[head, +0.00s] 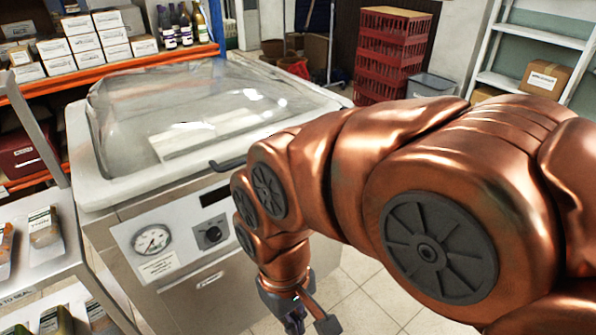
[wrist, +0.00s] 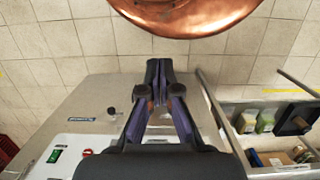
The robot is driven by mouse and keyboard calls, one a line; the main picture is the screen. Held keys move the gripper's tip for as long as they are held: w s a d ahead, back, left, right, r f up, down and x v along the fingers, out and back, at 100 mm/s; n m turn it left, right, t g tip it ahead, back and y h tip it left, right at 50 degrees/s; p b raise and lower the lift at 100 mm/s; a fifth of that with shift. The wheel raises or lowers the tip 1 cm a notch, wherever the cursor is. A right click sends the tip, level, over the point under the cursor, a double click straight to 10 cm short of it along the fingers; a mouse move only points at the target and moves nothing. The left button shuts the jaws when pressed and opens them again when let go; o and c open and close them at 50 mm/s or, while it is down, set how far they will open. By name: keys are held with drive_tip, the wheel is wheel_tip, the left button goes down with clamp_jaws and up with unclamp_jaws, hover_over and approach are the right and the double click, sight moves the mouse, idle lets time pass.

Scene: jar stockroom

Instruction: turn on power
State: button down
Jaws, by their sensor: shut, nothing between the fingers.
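The machine (head: 190,285) is a metal cabinet with a clear domed lid, seen in the head view. In the wrist view, a white panel (wrist: 70,143) at lower left carries a green switch (wrist: 55,155) and a red knob (wrist: 87,152). Whether the switch is on or off is too small to tell. My gripper (head: 296,322) is low in front of the machine's right side. In the wrist view my gripper (wrist: 161,68) is shut and empty, right of the switch and apart from it.
A shelf (wrist: 262,112) with packaged goods is at right in the wrist view. A rack (head: 35,290) with packages stands left of the machine. Red crates (head: 390,55) and a grey bin (head: 432,86) stand behind. Tiled floor (head: 370,295) is clear at right.

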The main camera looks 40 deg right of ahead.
drive_tip(key=shift+w+d, duration=0.1)
drive_tip(key=shift+d, duration=0.05)
drive_tip(key=w+d+f+m+t+h+b, duration=0.1)
drive_tip(key=w+d+t+h+b, duration=0.15)
drive_tip(key=w+d, duration=0.45)
drive_tip(key=w+d+f+t+h+b, duration=0.1)
drive_tip(key=w+d+f+t+b, duration=0.15)
drive_tip(key=w+d, duration=0.4)
drive_tip(key=w+d+r+n+t+h+b, duration=0.15)
drive_tip(key=w+d+b, duration=0.25)
drive_tip(key=d, duration=0.5)
drive_tip(key=w+d+r+n+t+h+b, duration=0.1)
drive_tip(key=w+d+n+t+h+b, duration=0.3)
drive_tip(key=d, duration=0.6)
drive_tip(key=w+d+r+n+t+h+b, duration=0.1)
drive_tip(key=w+d+r+t+b, duration=0.15)
drive_tip(key=w+d, duration=0.45)
drive_tip(key=d+f+n+t+y+b, duration=0.2)
drive_tip(key=d+f+n+t+b, duration=0.1)
drive_tip(key=d+f+n+b, duration=0.35)
drive_tip(key=s+a+f+n+t+y+b, duration=0.2)
drive_tip(key=s+f+n+y+b, duration=0.2)
drive_tip(key=f+y, duration=0.3)
wheel_tip(320, 180, down, 4)
drive_tip(key=shift+a+r+n+y+b, duration=0.15)
drive_tip(key=shift+n+y+b, duration=0.35)
drive_tip(key=shift+n, duration=0.4)
